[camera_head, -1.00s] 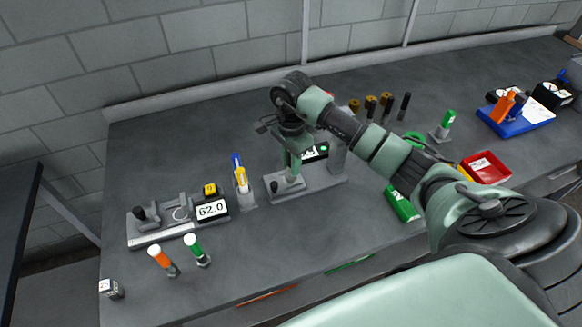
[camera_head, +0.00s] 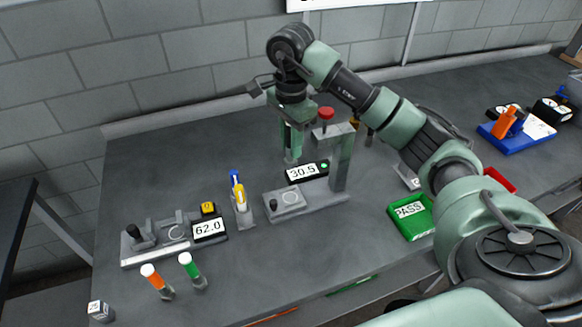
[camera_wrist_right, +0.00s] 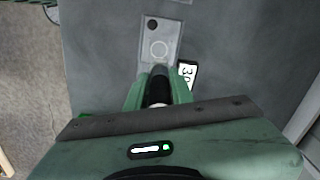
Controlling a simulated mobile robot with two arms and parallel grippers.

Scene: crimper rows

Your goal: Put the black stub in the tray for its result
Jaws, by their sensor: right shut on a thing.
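The gauge's plate (camera_head: 289,199) has an empty ring mark. Its display (camera_head: 306,172) reads 30.5 with a green light. The green tray (camera_head: 426,222) labelled PASS is at the right front. The red tray (camera_head: 504,180) is behind it, partly hidden by my right arm. My left gripper is not in view.
A second gauge display (camera_head: 209,228) reads 62.0 at the left. Orange-topped (camera_head: 151,273) and green-topped (camera_head: 189,265) pieces stand at the front left.

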